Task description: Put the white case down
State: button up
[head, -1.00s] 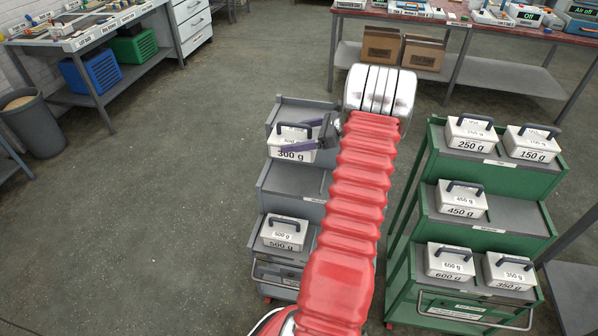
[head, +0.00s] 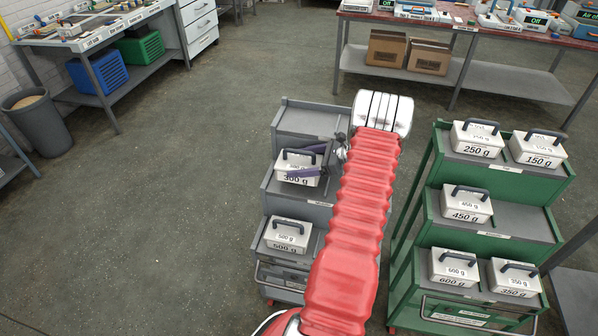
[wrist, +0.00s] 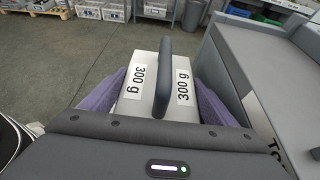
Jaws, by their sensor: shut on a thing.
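The white case (head: 300,170) labelled 300 g has a dark handle on top. My gripper (head: 309,160) is shut on it, with a purple finger on either side. In the head view the case appears over the middle shelf of the grey trolley (head: 284,189); I cannot tell whether its bottom touches the shelf. The wrist view shows the case (wrist: 152,107) upright between the purple fingers, its handle running along the middle, with the grey trolley's wall (wrist: 236,85) to its right. My red arm hides the trolley's right side.
A 500 g case (head: 287,236) stands on the grey trolley's lowest shelf. The trolley's top shelf (head: 305,121) looks bare where visible. A green trolley (head: 505,196) to the right bears several white cases. Open floor lies to the left.

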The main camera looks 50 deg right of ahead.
jog(key=shift+f, duration=1.75)
jog(key=shift+f, duration=0.1)
jog(key=o, duration=1)
jog(key=v, duration=1.2)
jog(key=shift+w, duration=0.1)
